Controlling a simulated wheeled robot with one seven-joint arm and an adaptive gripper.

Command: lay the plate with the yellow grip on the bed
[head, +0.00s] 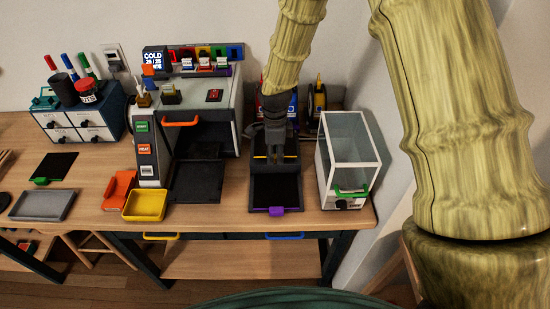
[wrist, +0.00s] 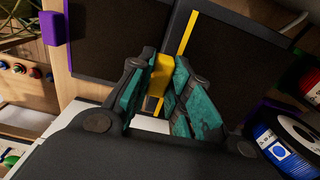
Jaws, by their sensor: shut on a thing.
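My gripper (head: 274,146) is over the dark stand at the right of the table. In the wrist view my gripper (wrist: 158,100) has its teal fingers closed on the yellow grip (wrist: 161,72). The plate's dark sheet cannot be told clearly from the dark panels around it. A plate with a purple grip (head: 277,210) lies at the front of the stand; its purple grip also shows in the wrist view (wrist: 52,28). The printer (head: 149,168) stands to the left, its front open, with a dark flat bed (head: 198,182) reaching out in front.
A glass-sided box with a green handle (head: 350,190) stands close right of the stand. A yellow tray (head: 145,205) and an orange item (head: 119,188) lie left of the bed. Spools (wrist: 290,140) are behind the stand. An orange handle (head: 181,122) juts from the printer.

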